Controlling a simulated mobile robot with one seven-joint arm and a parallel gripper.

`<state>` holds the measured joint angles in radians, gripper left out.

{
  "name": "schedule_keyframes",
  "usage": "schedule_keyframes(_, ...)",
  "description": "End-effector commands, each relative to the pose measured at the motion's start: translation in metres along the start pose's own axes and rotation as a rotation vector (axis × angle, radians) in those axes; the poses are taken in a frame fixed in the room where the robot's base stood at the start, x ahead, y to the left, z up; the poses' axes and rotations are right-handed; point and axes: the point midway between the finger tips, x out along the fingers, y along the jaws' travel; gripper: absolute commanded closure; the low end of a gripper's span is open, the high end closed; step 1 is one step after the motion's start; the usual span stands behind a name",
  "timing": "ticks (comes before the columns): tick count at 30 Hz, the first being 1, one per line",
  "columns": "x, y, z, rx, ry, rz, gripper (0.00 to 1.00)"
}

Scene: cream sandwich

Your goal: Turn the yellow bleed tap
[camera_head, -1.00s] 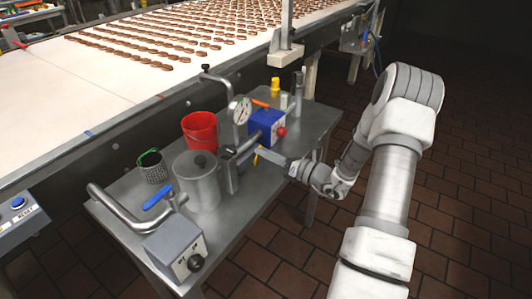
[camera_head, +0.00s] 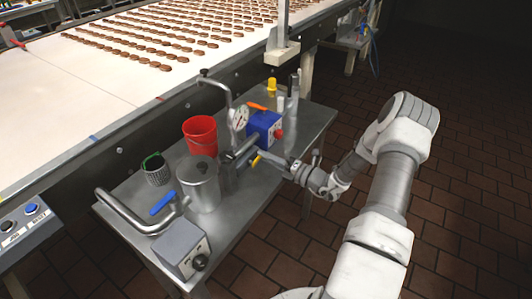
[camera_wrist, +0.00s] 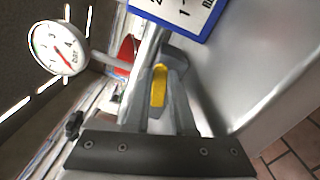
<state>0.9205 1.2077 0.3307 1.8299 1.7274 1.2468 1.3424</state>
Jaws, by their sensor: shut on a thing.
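In the wrist view the yellow tap handle (camera_wrist: 158,86) lies between the two grey fingers of my gripper (camera_wrist: 160,92). My gripper (camera_head: 262,158) reaches the tap from the right and is shut on it. The tap's far end and its joint to the pipe are hidden by the fingers. The gauge dial also shows at the upper left of the wrist view (camera_wrist: 60,47).
The conveyor (camera_head: 70,112) runs behind. Tiled floor is clear at right.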

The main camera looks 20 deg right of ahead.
Motion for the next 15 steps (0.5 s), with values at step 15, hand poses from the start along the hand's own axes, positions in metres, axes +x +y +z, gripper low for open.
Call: schedule_keyframes(15, -0.0008, -0.0081, -0.0024, 0.176, 0.003, -0.003, 1.0)
